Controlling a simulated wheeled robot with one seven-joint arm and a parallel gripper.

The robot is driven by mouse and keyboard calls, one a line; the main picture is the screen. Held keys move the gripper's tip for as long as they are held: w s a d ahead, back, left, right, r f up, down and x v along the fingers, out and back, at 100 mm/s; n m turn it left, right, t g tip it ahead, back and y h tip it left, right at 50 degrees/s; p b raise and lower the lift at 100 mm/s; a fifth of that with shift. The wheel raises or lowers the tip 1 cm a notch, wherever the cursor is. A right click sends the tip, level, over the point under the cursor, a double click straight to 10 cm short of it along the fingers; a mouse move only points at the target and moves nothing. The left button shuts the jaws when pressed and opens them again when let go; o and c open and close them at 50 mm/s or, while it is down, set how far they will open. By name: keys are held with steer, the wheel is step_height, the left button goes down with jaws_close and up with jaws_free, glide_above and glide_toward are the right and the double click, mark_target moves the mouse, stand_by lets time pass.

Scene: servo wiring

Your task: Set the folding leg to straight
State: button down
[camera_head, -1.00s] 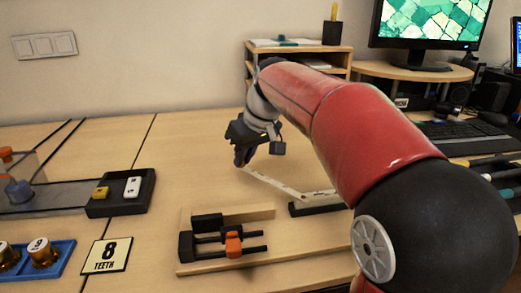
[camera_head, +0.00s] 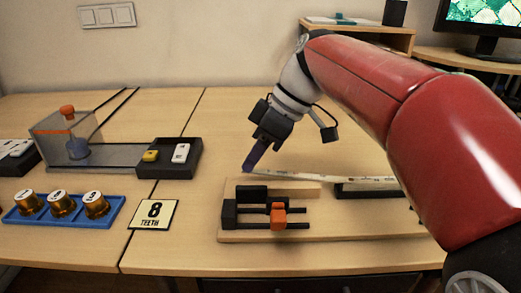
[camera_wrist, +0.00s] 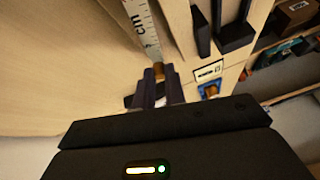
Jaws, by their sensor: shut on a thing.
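The folding leg (camera_head: 330,177) is a long pale strip with ruler-like marks. In the head view it runs almost in one line from my gripper to a dark block at the right; my arm hides what lies beyond. My gripper (camera_head: 250,166) is shut on its left end, just behind the wooden fixture board. In the wrist view the leg (camera_wrist: 140,22) shows "cm" lettering and a brass-coloured tip between the fingers of my gripper (camera_wrist: 157,76). The joint is too small to judge exactly.
The wooden board (camera_head: 330,233) carries black rods and an orange slider (camera_head: 278,214). The dark block (camera_head: 365,190) sits by the leg. A "8 teeth" card (camera_head: 153,214), a blue tray (camera_head: 62,210) of brass-coloured pieces and a black switch box (camera_head: 170,158) lie left. Table behind the gripper is clear.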

steer(key=shift+s+a+r+n+g, duration=0.15)
steer(key=shift+s+n+g, duration=0.15)
steer(key=shift+s+n, duration=0.35)
steer(key=shift+s, duration=0.15)
steer(key=c, duration=1.4)
jaws_free()
steer(key=shift+c, duration=0.2)
steer(key=p+v, duration=0.1)
steer(key=v, duration=0.6)
steer(key=shift+d+r, duration=0.25)
steer(key=shift+r, duration=0.05)
